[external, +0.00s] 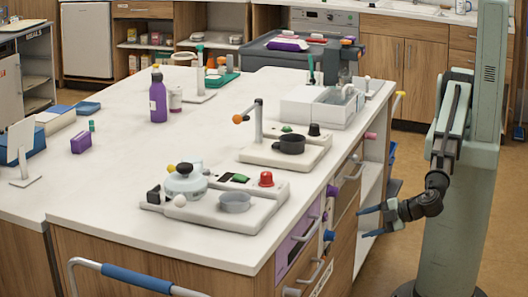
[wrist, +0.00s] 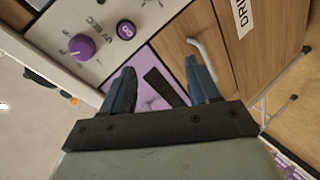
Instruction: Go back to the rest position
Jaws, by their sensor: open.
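My gripper (external: 372,221) is open and empty in the external view, hanging in the air beside the right side of the white-topped island (external: 215,132). Its two blue fingers point left towards the drawers and knobs. In the wrist view my gripper (wrist: 162,82) shows its fingers spread apart with nothing between them. Beyond the fingertips is a purple panel (wrist: 150,65) with a dark slot. I cannot tell whether the fingertips touch anything.
The wrist view shows a purple knob (wrist: 82,47) on a pale panel and a wooden drawer with a grey handle (wrist: 203,55). A blue-sleeved rail (external: 137,278) runs along the island's front. On top stand a purple bottle (external: 158,96) and a kettle (external: 186,183).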

